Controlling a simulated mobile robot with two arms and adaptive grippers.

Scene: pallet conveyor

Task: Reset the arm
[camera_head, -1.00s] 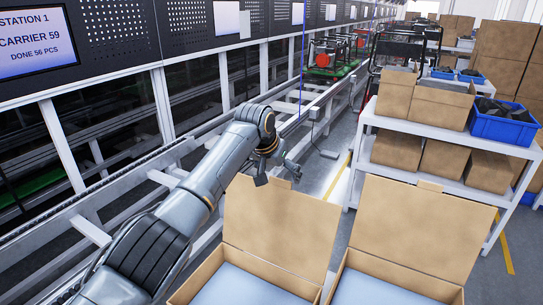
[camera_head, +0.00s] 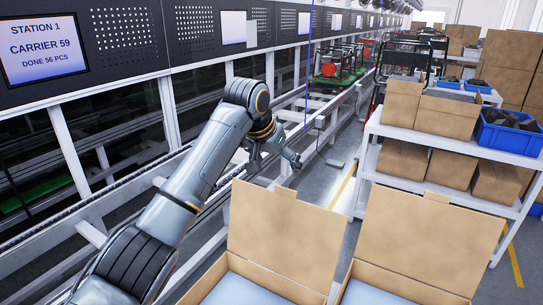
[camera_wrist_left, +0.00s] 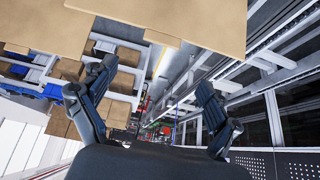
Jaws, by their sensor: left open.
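My left arm comes in from the left, and its gripper (camera_head: 274,163) hangs above the near side of the conveyor frame, behind the left open carton. The left gripper also shows in the left wrist view (camera_wrist_left: 153,103), with its two fingers wide apart and nothing between them. My right gripper is in neither view.
Two open cartons, left (camera_head: 273,240) and right (camera_head: 423,240), stand in front with raised lids. A white shelf (camera_head: 455,147) with boxes and a blue bin (camera_head: 508,138) stands at right. The conveyor rail (camera_head: 333,118) and station panels (camera_head: 44,50) run along the left.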

